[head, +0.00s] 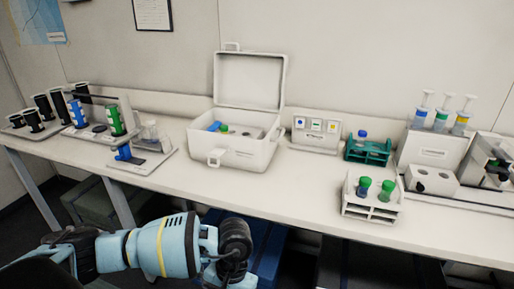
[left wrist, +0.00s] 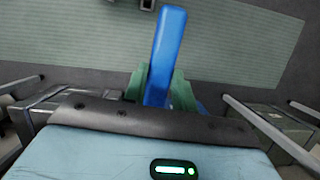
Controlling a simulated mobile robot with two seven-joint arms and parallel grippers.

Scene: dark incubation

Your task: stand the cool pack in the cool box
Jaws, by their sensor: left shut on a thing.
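The cool pack (left wrist: 166,50) is a blue slab seen edge-on in the left wrist view. My left gripper (left wrist: 162,88) is shut on it and holds it clear of the bench. In the head view my left forearm is low at the front, below the bench edge; the fingers and the pack are not clearly visible there. The cool box (head: 232,154) is a white case on the bench with its lid (head: 249,80) up. Inside are a blue-capped and a green-capped item and some holes. My right gripper is not in view.
The bench before the box is clear.

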